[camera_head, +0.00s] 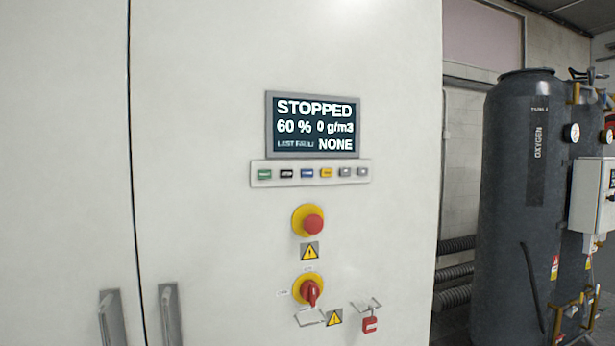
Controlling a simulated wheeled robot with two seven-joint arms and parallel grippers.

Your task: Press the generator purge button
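A white generator cabinet (205,120) fills the left and middle of the head view. Its display (313,125) reads STOPPED, 60 %, 0 g/m3, last fault NONE. Under it a light strip holds a row of small buttons: green (264,174), black (286,173), blue (307,172), yellow (326,172), and two grey ones (345,171) at the right end. Their labels are too small to read surely, so I cannot tell which is the purge button. Neither of my grippers is in view.
Below the strip are a red emergency stop (313,224) on yellow, a red rotary switch (310,292), and a red padlock (370,324). Door handles (112,318) stick out at lower left. A dark oxygen tank (510,210) stands at right. The space before the panel looks clear.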

